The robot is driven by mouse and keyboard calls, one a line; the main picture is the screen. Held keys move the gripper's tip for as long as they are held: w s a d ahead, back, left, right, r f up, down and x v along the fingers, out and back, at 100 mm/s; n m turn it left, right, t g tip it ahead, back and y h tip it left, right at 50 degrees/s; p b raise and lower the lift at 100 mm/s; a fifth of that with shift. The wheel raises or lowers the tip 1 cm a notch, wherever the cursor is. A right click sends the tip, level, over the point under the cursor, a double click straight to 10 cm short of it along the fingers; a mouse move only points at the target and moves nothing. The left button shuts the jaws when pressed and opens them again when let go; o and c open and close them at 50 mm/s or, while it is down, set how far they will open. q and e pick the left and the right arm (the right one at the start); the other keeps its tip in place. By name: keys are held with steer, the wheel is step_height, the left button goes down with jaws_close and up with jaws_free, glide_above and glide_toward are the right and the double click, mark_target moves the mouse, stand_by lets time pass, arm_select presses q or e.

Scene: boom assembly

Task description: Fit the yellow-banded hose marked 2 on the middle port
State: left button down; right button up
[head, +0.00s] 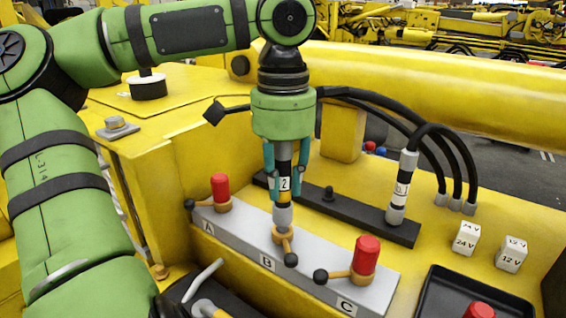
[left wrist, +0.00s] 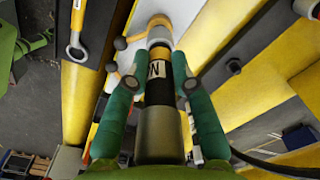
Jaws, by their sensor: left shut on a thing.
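My left gripper (head: 284,193) is shut on the hose marked 2 (head: 285,183), which has a white label and a yellow band and hangs upright. Its metal end (head: 283,216) is directly over the middle port, B (head: 285,238), a brass-coloured fitting with a side lever ending in a black knob. The end looks in line with the port and meets it in the picture; I cannot tell how deep it sits. In the left wrist view the hose (left wrist: 159,85) runs between both fingers towards the port. My right gripper is out of view.
Red caps stand on port A (head: 221,188) and port C (head: 366,256) of the grey block (head: 243,243). Another banded hose (head: 402,186) stands on the black rack (head: 348,212). Two white cubes (head: 466,238) (head: 511,254) and a black tray (head: 433,299) lie right.

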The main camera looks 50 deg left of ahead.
arm_select(q)
steer(key=shift+f, duration=0.75)
stand_by(0.5)
steer(key=c, duration=1)
jaws_free()
step_height(320, 180, up, 12)
steer(key=shift+r, duration=0.1)
